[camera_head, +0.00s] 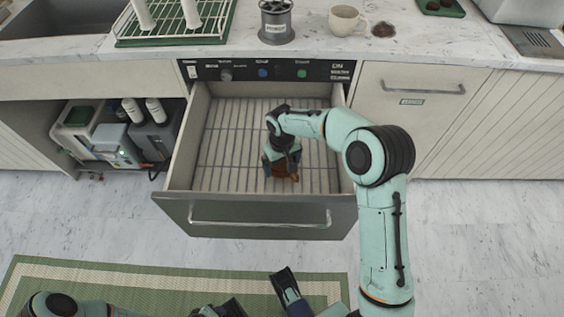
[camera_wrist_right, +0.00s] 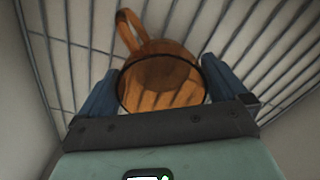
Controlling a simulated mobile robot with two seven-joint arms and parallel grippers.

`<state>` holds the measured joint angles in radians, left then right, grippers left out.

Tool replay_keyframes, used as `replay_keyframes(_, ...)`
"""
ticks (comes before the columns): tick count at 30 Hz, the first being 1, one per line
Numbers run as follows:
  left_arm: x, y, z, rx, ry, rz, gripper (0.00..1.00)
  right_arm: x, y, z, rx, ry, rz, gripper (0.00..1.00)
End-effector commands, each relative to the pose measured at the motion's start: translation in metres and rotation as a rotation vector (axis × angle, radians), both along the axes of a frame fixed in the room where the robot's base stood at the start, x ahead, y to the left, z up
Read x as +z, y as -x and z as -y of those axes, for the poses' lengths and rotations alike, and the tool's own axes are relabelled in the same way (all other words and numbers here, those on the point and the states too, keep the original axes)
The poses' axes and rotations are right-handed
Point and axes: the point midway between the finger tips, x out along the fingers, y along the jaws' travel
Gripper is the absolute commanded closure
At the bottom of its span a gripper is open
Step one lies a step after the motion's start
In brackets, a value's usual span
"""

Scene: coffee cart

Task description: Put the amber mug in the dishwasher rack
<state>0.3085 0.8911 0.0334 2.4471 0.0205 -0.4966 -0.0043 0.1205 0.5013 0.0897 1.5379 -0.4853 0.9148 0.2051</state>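The amber mug (camera_head: 284,168) is inside the pulled-out dishwasher drawer, low at the wire rack (camera_head: 215,150), near the drawer front. My right gripper (camera_head: 283,163) reaches down from above and partly hides it. In the right wrist view the mug (camera_wrist_right: 160,78) sits between the two blue fingers, with its open rim facing the camera and its handle pointing to the top. Both fingers lie against its sides at the rim. I cannot tell whether its base rests on the wires. My left gripper (camera_head: 258,300) is at the bottom edge, partly cut off, away from the drawer.
The rack shows no other dishes. The drawer front (camera_head: 258,215) and side walls surround my right gripper. On the counter stand a cream mug (camera_head: 346,20), a dark metal canister (camera_head: 276,22) and a green drying rack (camera_head: 172,36). An open cabinet with bottles (camera_head: 135,125) is at left.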

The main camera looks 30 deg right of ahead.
Motion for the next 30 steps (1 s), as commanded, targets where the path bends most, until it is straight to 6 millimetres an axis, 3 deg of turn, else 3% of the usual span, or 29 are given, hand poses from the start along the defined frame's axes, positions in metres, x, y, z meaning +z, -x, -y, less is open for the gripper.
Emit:
replay_keyframes(7, 0.001, 0.001, 0.0, -0.001, 0.001, -0.003, 0.57, 0.001, 0.0, 0.0, 0.0, 0.0, -0.001, 0.0)
replay_keyframes(11, 0.006, 0.005, 0.002, -0.006, 0.007, -0.014, 0.57, 0.013, 0.0, 0.0, 0.0, 0.001, 0.002, 0.0)
replay_keyframes(21, 0.025, 0.029, 0.013, -0.033, 0.036, -0.077, 0.57, 0.085, 0.0, 0.0, 0.0, 0.001, 0.004, 0.0)
replay_keyframes(30, 0.033, 0.037, 0.016, -0.042, 0.047, -0.103, 0.57, 0.122, 0.0, -0.001, 0.0, 0.0, 0.0, 0.0)
